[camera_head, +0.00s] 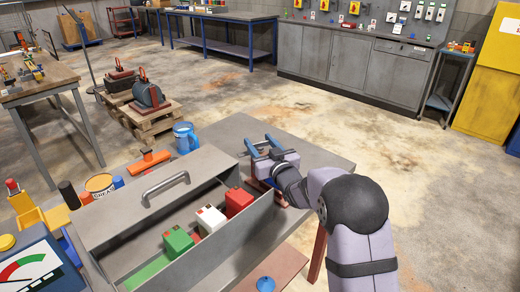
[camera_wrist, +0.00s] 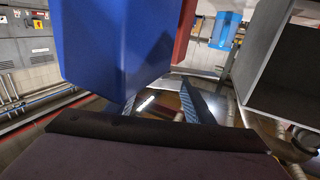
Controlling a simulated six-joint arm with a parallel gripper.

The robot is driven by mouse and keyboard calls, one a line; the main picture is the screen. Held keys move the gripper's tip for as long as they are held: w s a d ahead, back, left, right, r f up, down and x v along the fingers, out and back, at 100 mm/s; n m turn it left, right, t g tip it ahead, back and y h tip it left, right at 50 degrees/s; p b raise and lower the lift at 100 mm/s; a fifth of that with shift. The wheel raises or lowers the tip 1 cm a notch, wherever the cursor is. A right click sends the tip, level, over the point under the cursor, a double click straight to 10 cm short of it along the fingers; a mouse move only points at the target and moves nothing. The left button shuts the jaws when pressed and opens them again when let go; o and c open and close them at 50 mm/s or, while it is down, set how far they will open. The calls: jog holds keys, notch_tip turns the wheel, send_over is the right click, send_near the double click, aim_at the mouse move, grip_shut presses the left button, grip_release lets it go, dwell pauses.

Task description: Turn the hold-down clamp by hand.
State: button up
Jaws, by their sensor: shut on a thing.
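My gripper (camera_head: 262,147) is over the grey bench top at the right end of the metal box, with its blue fingers pointing away from the camera. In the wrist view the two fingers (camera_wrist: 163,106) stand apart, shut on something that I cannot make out. A large blue block (camera_wrist: 115,40) fills the upper left of that view and covers part of the left finger. A dark red upright part (camera_wrist: 184,30) shows behind it. I cannot pick out the hold-down clamp in either view; my gripper and the blue block may hide it.
The open metal box (camera_head: 225,240) holds green (camera_head: 177,242), white (camera_head: 210,221) and red blocks (camera_head: 238,202). Its raised handle (camera_head: 166,186) is at the left. The grey bench top (camera_head: 320,160) is bare right of my gripper.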

jog(key=shift+r, duration=0.3)
jog(key=o, duration=1.5)
jog(key=shift+f, duration=0.1)
notch_tip(320, 180, up, 10)
